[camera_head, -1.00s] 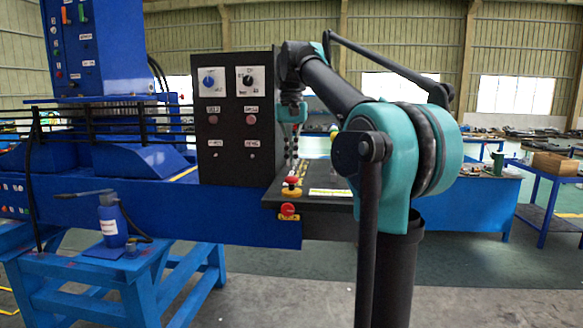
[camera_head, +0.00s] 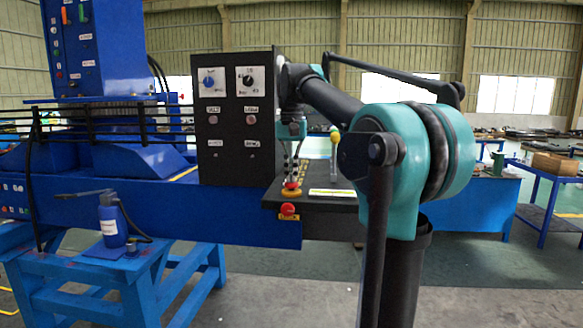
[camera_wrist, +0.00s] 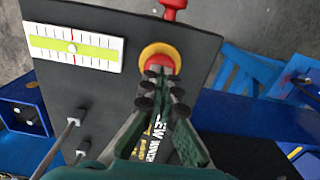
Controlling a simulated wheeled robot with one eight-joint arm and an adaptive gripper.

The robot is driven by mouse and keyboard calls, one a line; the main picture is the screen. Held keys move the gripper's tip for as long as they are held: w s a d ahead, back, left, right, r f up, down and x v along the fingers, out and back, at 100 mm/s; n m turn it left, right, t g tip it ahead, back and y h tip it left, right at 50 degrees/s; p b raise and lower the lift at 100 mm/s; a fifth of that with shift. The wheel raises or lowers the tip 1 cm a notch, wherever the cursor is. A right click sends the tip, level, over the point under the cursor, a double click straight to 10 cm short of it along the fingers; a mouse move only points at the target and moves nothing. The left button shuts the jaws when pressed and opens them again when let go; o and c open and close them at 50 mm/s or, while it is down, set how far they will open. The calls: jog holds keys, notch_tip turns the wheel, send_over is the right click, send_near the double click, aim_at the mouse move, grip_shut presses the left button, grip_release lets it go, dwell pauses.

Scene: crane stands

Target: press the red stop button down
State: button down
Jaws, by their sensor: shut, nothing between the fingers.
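The red stop button (camera_head: 291,186) sits in a yellow ring on top of the black console. In the wrist view, its red cap (camera_wrist: 161,62) shows just beyond my fingertips, which cover part of its near side. My gripper (camera_head: 291,176) points down over the button. Its fingers (camera_wrist: 157,84) are shut and hold nothing. The fingertips are at or just above the cap; I cannot tell whether they touch it.
A second red knob (camera_head: 288,209) is on the console's front face. A black panel with dials (camera_head: 236,130) stands to the left. A white and yellow gauge strip (camera_wrist: 73,47) lies on the console top (camera_wrist: 110,95). Two metal levers (camera_wrist: 62,140) stand nearby.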

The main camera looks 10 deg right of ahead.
notch_tip(320, 180, up, 14)
dwell(0.8)
jog(key=shift+s, duration=0.1)
